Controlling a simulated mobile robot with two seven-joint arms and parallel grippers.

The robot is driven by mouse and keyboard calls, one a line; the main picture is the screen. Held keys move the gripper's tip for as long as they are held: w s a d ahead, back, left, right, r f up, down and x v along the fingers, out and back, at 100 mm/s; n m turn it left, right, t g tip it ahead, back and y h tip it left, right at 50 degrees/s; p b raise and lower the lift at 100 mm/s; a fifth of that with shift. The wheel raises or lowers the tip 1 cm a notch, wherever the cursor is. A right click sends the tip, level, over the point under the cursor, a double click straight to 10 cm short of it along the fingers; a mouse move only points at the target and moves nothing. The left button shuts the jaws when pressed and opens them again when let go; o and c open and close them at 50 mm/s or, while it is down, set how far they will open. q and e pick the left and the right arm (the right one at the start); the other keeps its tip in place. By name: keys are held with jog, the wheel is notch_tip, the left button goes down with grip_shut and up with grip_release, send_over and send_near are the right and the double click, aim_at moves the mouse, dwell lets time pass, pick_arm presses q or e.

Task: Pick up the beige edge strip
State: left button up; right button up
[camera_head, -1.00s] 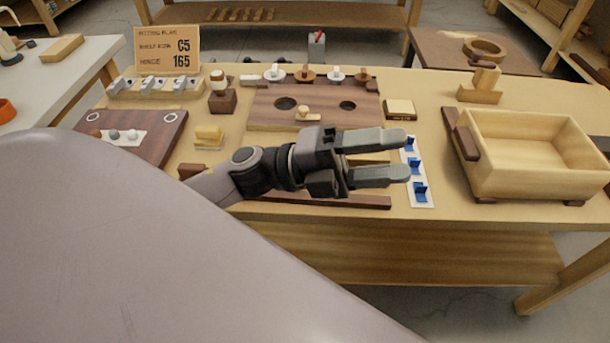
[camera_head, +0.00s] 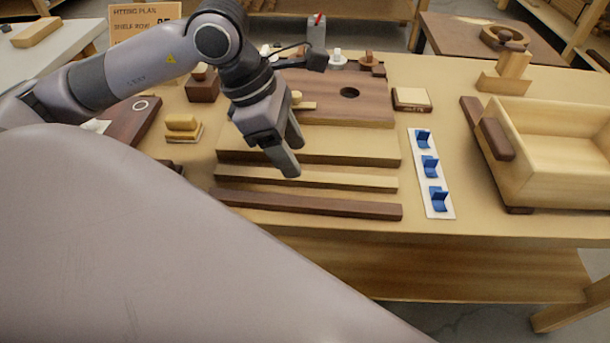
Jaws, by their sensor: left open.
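The beige edge strip (camera_head: 345,180) is a long, narrow light-wood bar lying crosswise on the bench. It lies between a wider light board (camera_head: 350,146) behind it and a dark brown strip (camera_head: 320,207) in front. My left gripper (camera_head: 293,158) is open and points down, with its fingertips over the light board and close to the strip's back edge. Nothing is between its fingers. I cannot tell how high the fingertips are above the wood. My right gripper is not in view.
A white card with several blue brackets (camera_head: 431,171) lies right of the strips. A light wooden box (camera_head: 558,150) with dark handles stands farther right. A dark panel with holes (camera_head: 360,107) lies behind. A small yellow block (camera_head: 183,125) sits at left.

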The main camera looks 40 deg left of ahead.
aim_at(305, 179)
pick_arm(q)
jog(key=x, duration=0.4)
jog(key=shift+s+f, duration=0.1)
jog(key=shift+f, duration=0.15)
grip_shut()
jog(key=shift+r, duration=0.1)
